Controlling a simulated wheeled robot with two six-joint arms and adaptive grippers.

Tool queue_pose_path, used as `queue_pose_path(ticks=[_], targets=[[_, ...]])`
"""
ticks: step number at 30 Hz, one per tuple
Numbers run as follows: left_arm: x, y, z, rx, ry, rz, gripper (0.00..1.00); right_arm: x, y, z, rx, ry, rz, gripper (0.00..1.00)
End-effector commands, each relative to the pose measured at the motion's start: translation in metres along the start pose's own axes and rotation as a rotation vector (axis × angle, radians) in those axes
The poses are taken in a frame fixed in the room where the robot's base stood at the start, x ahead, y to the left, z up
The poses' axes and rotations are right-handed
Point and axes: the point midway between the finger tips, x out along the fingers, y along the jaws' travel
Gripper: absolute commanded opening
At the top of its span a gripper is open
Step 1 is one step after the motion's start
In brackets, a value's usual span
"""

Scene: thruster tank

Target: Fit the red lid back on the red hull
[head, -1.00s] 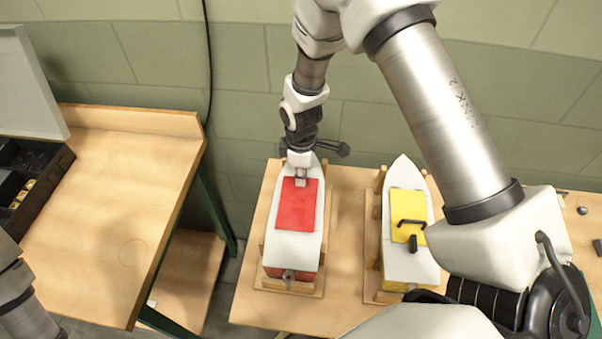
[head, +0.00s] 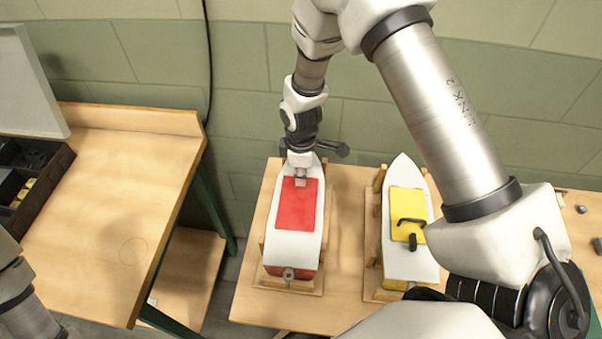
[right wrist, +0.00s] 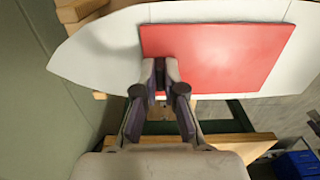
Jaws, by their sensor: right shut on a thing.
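The red lid (head: 296,208) is a flat red panel lying over the white deck of the red hull (head: 281,246), on the left of the two boats. My right gripper (head: 300,180) is at the lid's far end, pointing down, and is shut on the lid. In the right wrist view the fingers (right wrist: 166,75) are close together at one edge of the lid (right wrist: 215,55), with white deck (right wrist: 95,45) around it. Whether the lid is fully seated is hard to tell. My left gripper is out of view; only part of my left arm shows at bottom left.
A second boat with a yellow lid (head: 405,203) and black handle stands to the right on the same table (head: 345,215). A separate wooden bench (head: 140,190) with a black open case (head: 35,175) is on the left. A green wall rises behind.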

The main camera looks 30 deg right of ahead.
Motion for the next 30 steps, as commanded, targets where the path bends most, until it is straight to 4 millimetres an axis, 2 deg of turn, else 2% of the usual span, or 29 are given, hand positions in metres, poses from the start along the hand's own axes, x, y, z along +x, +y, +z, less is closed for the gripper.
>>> queue_pose_path(ticks=[8,9,11,20,30], targets=[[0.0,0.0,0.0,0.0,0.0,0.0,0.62,0.001,0.0,0.0,0.0,0.0,0.0,0.0],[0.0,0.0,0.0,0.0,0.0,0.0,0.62,0.001,0.0,0.0,0.0,0.0,0.0,0.19],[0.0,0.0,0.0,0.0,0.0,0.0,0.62,0.001,0.0,0.0,0.0,0.0,0.0,0.38],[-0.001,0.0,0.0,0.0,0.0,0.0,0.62,0.0,0.0,0.0,0.0,0.0,0.0,0.38],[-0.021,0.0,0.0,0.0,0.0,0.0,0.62,-0.023,0.0,0.0,0.0,0.0,0.001,0.38]])
